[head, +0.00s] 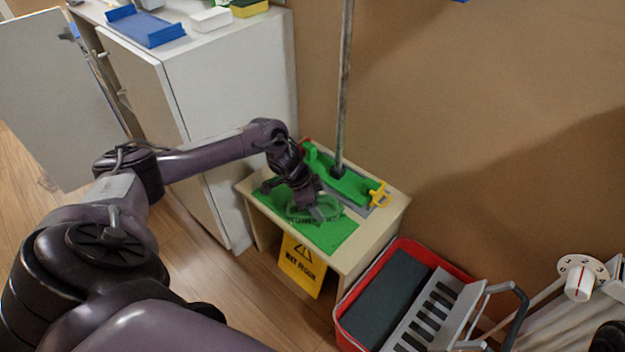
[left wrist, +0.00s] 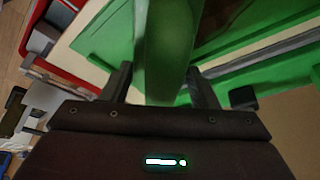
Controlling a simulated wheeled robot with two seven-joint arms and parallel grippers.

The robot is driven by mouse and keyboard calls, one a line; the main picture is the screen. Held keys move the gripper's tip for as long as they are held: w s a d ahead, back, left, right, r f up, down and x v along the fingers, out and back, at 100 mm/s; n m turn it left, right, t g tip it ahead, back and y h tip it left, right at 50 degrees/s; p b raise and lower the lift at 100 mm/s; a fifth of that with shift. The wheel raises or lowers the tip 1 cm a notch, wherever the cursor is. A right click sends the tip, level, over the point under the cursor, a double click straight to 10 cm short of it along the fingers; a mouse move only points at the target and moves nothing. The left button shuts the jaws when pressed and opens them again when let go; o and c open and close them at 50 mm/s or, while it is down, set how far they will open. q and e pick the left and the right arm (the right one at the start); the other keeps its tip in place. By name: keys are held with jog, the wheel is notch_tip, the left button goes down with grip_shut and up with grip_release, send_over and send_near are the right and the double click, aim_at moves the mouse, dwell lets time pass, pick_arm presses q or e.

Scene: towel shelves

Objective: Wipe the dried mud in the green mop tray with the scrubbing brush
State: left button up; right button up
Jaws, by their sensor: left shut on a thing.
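The green mop tray (head: 333,238) lies on a small wooden table against the wall. It also shows in the left wrist view (left wrist: 105,38). My left gripper (head: 313,211) is low over the tray. In the left wrist view its fingers (left wrist: 160,88) are shut on a green piece, which I take to be the scrubbing brush (left wrist: 165,50). A dark green oval shape shows around the fingertips in the head view; I cannot tell brush from mud there. My right gripper is not in view.
A mop pole (head: 345,85) rises from a green piece (head: 350,185) behind the tray. A yellow handle (head: 379,195) is beside it. A yellow floor sign (head: 301,267) hangs at the table's front. A red bucket (head: 350,318) with a grey wringer stands right. A white cabinet (head: 235,90) stands left.

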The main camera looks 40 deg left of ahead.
aim_at(329, 214)
pick_arm(q)
jog(key=shift+s+d+r+p, duration=0.1)
jog(key=shift+s+d+p, duration=0.05)
jog(key=shift+d+p, duration=1.2)
jog(key=shift+d, duration=0.4)
notch_tip(329, 214, up, 6)
jog(key=p, duration=0.6)
notch_tip(329, 214, up, 3)
jog(key=p, duration=0.3)
jog(key=shift+p, duration=0.3)
